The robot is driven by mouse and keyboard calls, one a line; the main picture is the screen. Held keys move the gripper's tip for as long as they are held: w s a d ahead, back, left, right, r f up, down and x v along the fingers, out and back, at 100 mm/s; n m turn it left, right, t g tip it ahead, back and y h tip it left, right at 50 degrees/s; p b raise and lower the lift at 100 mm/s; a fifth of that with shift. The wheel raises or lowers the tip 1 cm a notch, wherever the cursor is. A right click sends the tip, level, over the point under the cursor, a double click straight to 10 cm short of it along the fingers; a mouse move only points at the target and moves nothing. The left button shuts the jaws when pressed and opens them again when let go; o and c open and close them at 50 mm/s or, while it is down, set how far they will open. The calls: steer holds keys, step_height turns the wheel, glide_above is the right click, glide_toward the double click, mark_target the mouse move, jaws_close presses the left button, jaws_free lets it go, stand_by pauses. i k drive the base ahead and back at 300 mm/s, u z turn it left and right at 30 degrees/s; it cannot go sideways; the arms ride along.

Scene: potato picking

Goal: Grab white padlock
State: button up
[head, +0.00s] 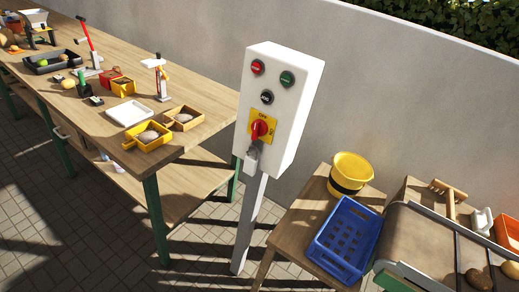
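A small whitish padlock (250,162) hangs at the lower front edge of the white control box (285,100), just below the red rotary switch (260,129) on its yellow plate (262,130). A grey part (255,149), perhaps its shackle, sits between the padlock and the switch. It is too small to tell how it is fastened. My gripper is not visible in the head view.
A long wooden bench (205,90) with trays and tools stands left. A grey post (247,225) carries the box. At right are a blue crate (343,236), a yellow bucket (351,168) and a conveyor (425,245). A grey wall (400,90) stands behind.

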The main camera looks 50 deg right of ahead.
mark_target(250, 165)
steer(key=z, duration=0.15)
steer(key=i, duration=0.85)
steer(key=z, duration=0.25)
